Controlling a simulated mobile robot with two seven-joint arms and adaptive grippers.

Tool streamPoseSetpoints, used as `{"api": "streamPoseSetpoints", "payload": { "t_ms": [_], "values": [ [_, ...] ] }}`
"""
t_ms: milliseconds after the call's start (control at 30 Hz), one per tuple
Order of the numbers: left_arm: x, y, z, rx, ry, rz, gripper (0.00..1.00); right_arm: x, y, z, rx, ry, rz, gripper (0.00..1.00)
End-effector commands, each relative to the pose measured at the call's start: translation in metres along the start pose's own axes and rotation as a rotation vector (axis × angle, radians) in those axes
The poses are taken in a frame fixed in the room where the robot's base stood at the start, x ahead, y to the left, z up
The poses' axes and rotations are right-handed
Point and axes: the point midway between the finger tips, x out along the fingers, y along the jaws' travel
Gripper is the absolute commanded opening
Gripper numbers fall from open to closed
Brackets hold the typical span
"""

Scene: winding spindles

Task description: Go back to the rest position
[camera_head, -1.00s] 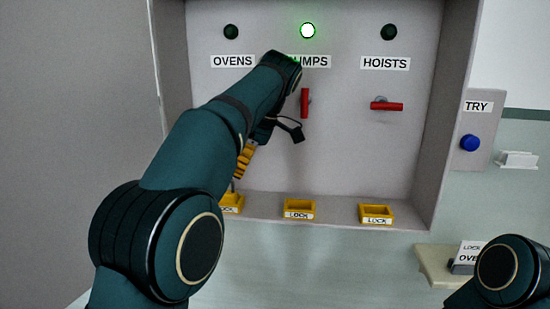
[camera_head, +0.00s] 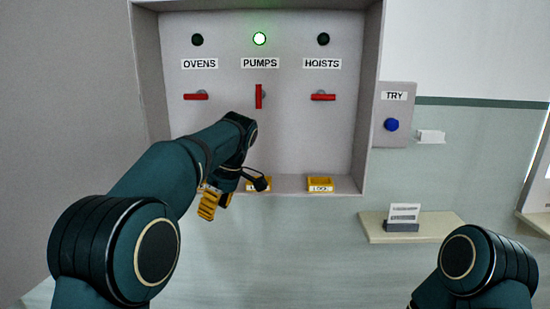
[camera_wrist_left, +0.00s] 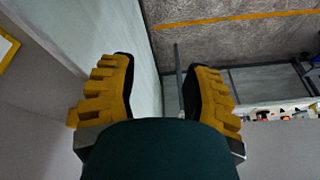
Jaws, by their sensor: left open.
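My left gripper (camera_head: 215,200) is in front of the lower left part of the switch cabinet, with yellow ribbed fingers. In the left wrist view its two fingers (camera_wrist_left: 158,95) stand apart with nothing between them.
The cabinet has red handles for ovens (camera_head: 196,97), pumps (camera_head: 259,97) and hoists (camera_head: 323,97); the pumps handle is upright, the others level. The pumps lamp (camera_head: 259,39) glows green. A TRY button (camera_head: 391,125) and a small shelf (camera_head: 440,228) are to the right.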

Motion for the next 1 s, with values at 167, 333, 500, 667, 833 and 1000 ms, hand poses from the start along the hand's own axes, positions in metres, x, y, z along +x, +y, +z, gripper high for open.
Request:
{"api": "streamPoseSetpoints", "payload": {
  "t_ms": [167, 333, 500, 667, 833, 1000],
  "values": [
    [0.088, 0.016, 0.026, 0.231, -0.092, 0.037, 0.48, -0.001, 0.0, 0.001, 0.0, -0.001, 0.0, 0.47],
    [0.185, 0.012, 0.068, 0.463, -0.207, 0.113, 0.48, -0.001, 0.0, 0.001, 0.0, -0.001, 0.0, 0.47],
    [0.275, -0.018, 0.123, 0.67, -0.324, 0.24, 0.48, -0.001, 0.0, 0.001, 0.0, -0.001, 0.0, 0.47],
    [0.336, -0.067, 0.176, 0.807, -0.396, 0.374, 0.48, -0.001, 0.0, 0.001, 0.0, -0.001, 0.0, 0.47],
    [0.372, -0.131, 0.224, 0.906, -0.415, 0.506, 0.48, -0.001, 0.0, 0.001, 0.0, -0.001, 0.0, 0.47],
    [0.382, -0.186, 0.252, 0.97, -0.385, 0.589, 0.48, -0.001, 0.0, 0.001, 0.001, -0.001, 0.0, 0.47]
  ]
}}
